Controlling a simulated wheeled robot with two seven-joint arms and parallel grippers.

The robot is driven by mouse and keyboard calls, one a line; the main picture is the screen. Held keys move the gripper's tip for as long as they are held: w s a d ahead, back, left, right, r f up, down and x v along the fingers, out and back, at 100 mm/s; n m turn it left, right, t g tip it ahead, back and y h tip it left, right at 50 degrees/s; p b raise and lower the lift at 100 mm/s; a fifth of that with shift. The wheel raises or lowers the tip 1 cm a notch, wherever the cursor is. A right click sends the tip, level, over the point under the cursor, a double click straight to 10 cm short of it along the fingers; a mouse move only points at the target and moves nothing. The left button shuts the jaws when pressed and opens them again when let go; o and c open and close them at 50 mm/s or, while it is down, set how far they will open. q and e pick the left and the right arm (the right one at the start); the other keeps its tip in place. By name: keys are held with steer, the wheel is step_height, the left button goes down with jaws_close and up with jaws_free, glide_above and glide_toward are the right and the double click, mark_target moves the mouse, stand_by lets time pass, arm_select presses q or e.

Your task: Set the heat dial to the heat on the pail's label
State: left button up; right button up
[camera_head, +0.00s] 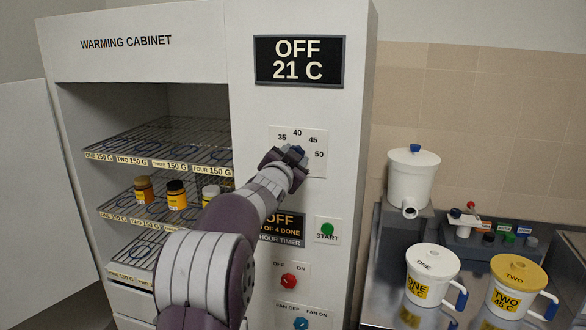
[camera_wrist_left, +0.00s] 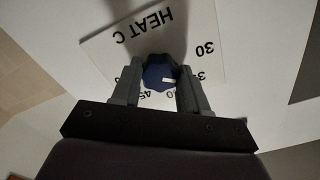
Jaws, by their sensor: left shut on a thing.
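The heat dial (camera_wrist_left: 158,75) is a blue knob on a white scale plate (camera_head: 316,139) on the warming cabinet's front. My left gripper (camera_head: 287,156) is shut on it, with one finger on each side in the left wrist view (camera_wrist_left: 158,85). The white pointer mark faces right there, towards a partly hidden number beginning with 3. Pail ONE (camera_head: 433,262) has a white lid and a yellow label (camera_head: 417,286); its heat figure is too small to read surely. Pail TWO (camera_head: 519,276) has a yellow lid and a label (camera_head: 506,300) seeming to read 45 C.
The cabinet display (camera_head: 299,61) reads OFF 21 C. Below the dial are a green START button (camera_head: 327,229), a red knob (camera_head: 289,281) and a blue fan knob (camera_head: 301,323). Several jars stand on the middle wire shelf (camera_head: 130,205). A white tank (camera_head: 411,175) stands behind the pails.

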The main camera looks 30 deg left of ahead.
arm_select(q)
steer(key=shift+f+m+b, duration=0.1)
steer(key=shift+m+b, duration=0.45)
steer(key=shift+m, duration=0.45)
steer(key=o, duration=0.9)
steer(key=shift+o, duration=0.8)
steer(key=shift+s+d, duration=0.15)
steer(key=b+v, duration=0.3)
steer(key=v, duration=1)
steer(key=shift+r, duration=0.2)
